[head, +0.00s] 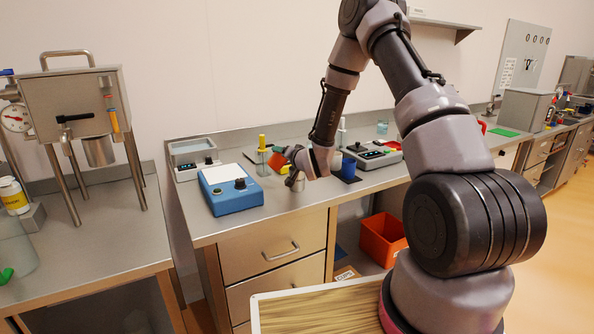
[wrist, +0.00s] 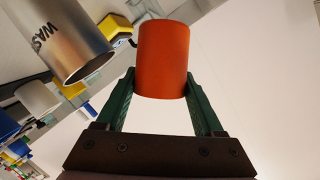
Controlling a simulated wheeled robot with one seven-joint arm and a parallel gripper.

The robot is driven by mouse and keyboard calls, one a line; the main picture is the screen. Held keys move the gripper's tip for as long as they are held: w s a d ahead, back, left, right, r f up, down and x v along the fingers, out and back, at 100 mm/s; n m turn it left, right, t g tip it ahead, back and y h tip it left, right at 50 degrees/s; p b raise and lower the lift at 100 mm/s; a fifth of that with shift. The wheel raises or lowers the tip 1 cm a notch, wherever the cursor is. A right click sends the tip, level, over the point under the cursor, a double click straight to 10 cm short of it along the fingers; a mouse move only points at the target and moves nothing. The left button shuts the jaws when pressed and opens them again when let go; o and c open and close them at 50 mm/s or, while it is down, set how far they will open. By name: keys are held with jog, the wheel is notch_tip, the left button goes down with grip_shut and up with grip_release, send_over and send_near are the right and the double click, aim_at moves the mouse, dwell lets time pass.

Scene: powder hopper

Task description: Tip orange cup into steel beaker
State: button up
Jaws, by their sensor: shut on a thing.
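An orange cup (wrist: 162,60) is held between the green fingers of my gripper (wrist: 161,85) in the wrist view. In the head view the cup (head: 277,161) is small and looks tilted, held above the bench by my gripper (head: 279,152). A steel beaker (wrist: 68,45), with dark letters "WAS" showing, is beside the cup in the wrist view, apart from it. In the head view the beaker (head: 296,183) stands on the bench, below and right of the cup, partly hidden by my wrist. The inside of the cup is hidden.
A blue device (head: 230,190) stands left of the beaker on the bench. A bottle with a yellow top (head: 262,155) is behind the cup. A dark blue cup (head: 348,168) and a scale (head: 372,153) are to the right. The bench front before the beaker looks clear.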

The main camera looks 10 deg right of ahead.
jog(key=shift+d+r+m, duration=0.1)
jog(key=shift+d+m, duration=0.15)
jog(key=shift+m, duration=0.15)
dwell(0.3)
jog(key=shift+d+r+m+t+y, duration=0.15)
jog(key=shift+r+m+t+y, duration=0.15)
jog(key=shift+m, duration=0.45)
jog(key=shift+d+r+m+t+y, duration=0.1)
jog(key=shift+m+t+y, duration=0.15)
jog(key=shift+m+t, duration=0.35)
jog(key=shift+d+r+m+t+y, duration=0.15)
jog(key=shift+m+t+y, duration=0.1)
jog(key=shift+m, duration=0.6)
dwell(1.8)
jog(key=shift+d+m+t, duration=0.25)
jog(key=shift+d+m, duration=0.3)
jog(key=shift+m, duration=0.15)
dwell(0.5)
jog(key=shift+s+d+r+m+t, duration=0.1)
jog(key=shift+d+r+m+t, duration=0.15)
jog(key=shift+m, duration=0.65)
dwell(0.8)
